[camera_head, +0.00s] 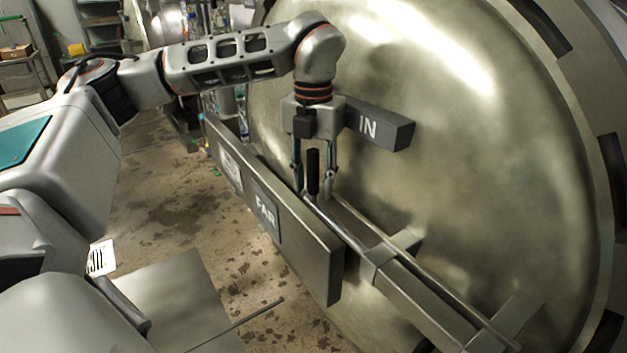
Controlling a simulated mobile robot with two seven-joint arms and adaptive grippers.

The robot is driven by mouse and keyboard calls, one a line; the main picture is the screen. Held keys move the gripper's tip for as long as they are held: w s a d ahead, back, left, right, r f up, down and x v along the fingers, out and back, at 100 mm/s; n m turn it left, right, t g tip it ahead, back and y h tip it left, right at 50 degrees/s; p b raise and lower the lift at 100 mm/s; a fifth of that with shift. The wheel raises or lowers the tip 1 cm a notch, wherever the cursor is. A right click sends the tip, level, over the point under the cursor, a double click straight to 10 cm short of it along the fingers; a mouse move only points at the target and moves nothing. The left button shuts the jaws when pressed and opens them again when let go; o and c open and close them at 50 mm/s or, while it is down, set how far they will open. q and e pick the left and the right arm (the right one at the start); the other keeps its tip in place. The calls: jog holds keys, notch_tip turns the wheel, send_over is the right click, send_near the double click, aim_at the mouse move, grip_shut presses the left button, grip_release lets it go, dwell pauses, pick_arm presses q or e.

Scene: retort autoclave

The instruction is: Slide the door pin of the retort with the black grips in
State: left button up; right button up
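The retort door (480,160) is a large round metal disc that fills the right of the head view. The door pin (345,234) is a thin metal rod along a bar on the door, with an upright black grip (313,172) at its upper left end. My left gripper (314,185) points down with its fingers apart, one on each side of the black grip. Gaps show between the fingers and the grip, so it looks open. An "IN" block (378,128) stands out from the door behind the gripper. My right gripper is not in view.
A long metal plate (310,252) with a "FAR" label (265,210) runs in front of the bar, close to the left gripper. Brackets (400,243) cross the bar. Wet-spotted floor (165,190) lies open at left, with shelves (100,25) behind.

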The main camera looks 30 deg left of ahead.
aim_at(338, 223)
pick_arm(q)
grip_shut()
jog(key=shift+d, duration=0.1)
jog(key=s+d, duration=0.1)
jog(key=d, duration=0.1)
jog(key=s+d, duration=0.1)
jog(key=d, duration=0.2)
jog(key=s+d, duration=0.1)
jog(key=d, duration=0.1)
jog(key=shift+s+d+b, duration=0.1)
jog(key=shift+d+b, duration=0.2)
jog(key=shift+b, duration=0.05)
jog(key=shift+a, duration=0.1)
